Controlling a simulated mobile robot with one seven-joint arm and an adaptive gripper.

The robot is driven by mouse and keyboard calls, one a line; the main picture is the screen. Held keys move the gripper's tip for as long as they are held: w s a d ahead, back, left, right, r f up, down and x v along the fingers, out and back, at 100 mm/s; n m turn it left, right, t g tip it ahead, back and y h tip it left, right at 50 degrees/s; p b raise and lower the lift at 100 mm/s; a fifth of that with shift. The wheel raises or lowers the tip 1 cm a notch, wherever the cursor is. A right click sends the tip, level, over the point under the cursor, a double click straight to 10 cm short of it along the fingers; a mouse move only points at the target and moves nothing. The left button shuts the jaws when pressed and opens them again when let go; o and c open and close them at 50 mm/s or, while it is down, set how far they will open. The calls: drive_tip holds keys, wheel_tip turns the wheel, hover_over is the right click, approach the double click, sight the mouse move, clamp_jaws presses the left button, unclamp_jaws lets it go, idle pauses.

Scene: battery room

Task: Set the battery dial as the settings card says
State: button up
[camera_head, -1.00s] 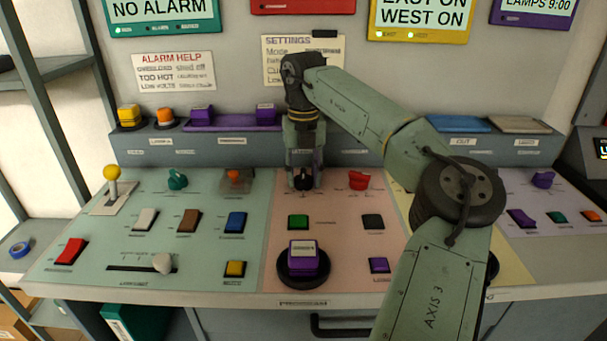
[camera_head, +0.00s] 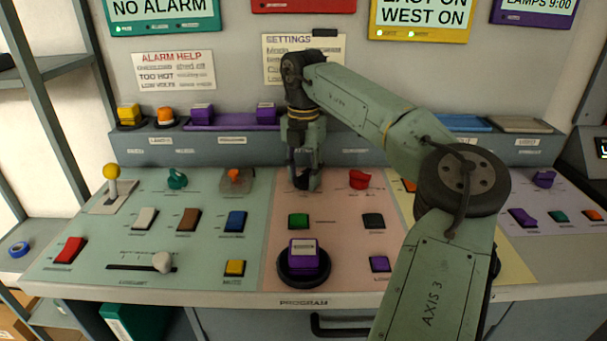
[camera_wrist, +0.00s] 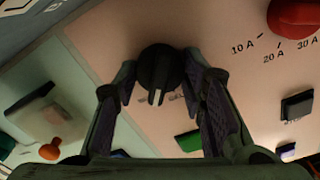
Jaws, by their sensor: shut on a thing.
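My gripper (camera_head: 305,176) points down at the pink panel section and is shut on a black dial. In the wrist view the black dial (camera_wrist: 158,68) sits between the two fingers, with a pale pointer mark toward the bottom of the picture. Its scale labels are mostly hidden or unreadable. A red dial (camera_head: 359,179) stands to its right; the wrist view shows 10 A, 20 A and 30 A marks beside it. The settings card (camera_head: 286,47) is on the back wall; my arm covers part of it and its lower lines are too blurred to read.
A green button (camera_head: 299,221) and a dark button (camera_head: 373,221) lie in front of the dials. A purple block (camera_head: 303,254) sits on a round black base near the front edge. The green panel section at left holds several switches and a slider knob (camera_head: 162,262).

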sight(304, 173)
drive_tip(key=shift+m, duration=0.7)
drive_tip(key=o, duration=1.2)
drive_tip(key=shift+c, duration=0.2)
wheel_tip(304, 173, up, 12)
